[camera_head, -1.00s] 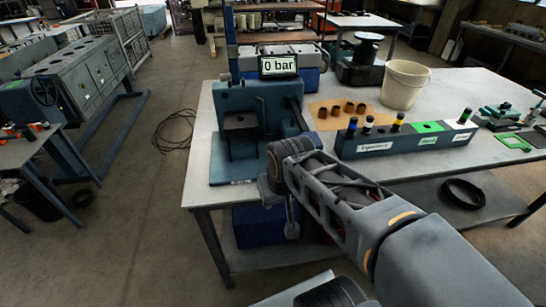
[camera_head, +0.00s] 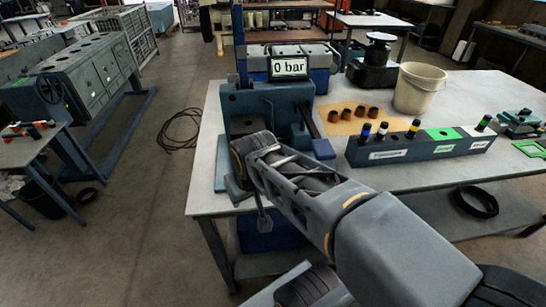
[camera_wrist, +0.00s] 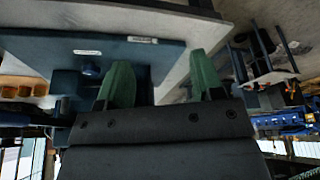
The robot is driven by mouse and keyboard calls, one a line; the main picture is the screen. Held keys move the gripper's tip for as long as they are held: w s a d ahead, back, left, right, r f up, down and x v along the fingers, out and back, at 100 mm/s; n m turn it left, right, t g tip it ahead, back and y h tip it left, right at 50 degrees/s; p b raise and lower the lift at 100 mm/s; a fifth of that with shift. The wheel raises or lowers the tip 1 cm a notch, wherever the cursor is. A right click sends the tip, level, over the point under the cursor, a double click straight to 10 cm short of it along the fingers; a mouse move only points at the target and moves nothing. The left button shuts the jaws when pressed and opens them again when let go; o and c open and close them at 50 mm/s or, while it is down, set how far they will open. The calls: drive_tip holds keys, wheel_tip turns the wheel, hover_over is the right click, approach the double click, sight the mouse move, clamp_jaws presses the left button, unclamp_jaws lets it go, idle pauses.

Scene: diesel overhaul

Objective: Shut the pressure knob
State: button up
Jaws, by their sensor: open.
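The blue-green test rig (camera_head: 262,101) stands on the near left corner of the table, with a display (camera_head: 288,67) reading "0 bar" above it. A lever with a blue end block (camera_head: 323,148) slopes down at its right side. In the wrist view, the rig's blue base (camera_wrist: 30,45) carries small pale labels and a small round pale-faced part (camera_wrist: 92,70); I cannot tell whether this is the pressure knob. My gripper (camera_wrist: 160,82) has two green fingers, spread apart with nothing seen between them, close to the rig. My arm hides the rig's lower front in the head view.
A rack (camera_head: 420,147) with several coloured-top injectors stands right of the rig, with a tan mat (camera_head: 345,126) bearing brown cups and a cream bucket (camera_head: 416,88) behind. A black ring (camera_head: 476,202) lies on the lower shelf. Floor is open to the left.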

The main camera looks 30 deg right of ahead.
drive_tip(key=shift+o, duration=0.6)
drive_tip(key=w+d+m+b, duration=0.1)
drive_tip(key=w+d, duration=0.5)
drive_tip(key=shift+w+d+r+m+h, duration=0.15)
drive_tip(key=shift+d+r+m+h, duration=0.15)
drive_tip(key=shift+r+m+h, duration=0.1)
drive_tip(key=w+d+m+b, duration=0.2)
drive_tip(key=w+d, duration=0.3)
drive_tip(key=d, duration=0.7)
drive_tip(key=shift+h, duration=0.4)
drive_tip(key=x, duration=0.4)
drive_tip(key=d+x, duration=0.1)
drive_tip(key=x, duration=0.6)
drive_tip(key=shift+w+d+f, duration=0.2)
drive_tip(key=shift+w, duration=0.15)
drive_tip(key=shift+x, duration=0.8)
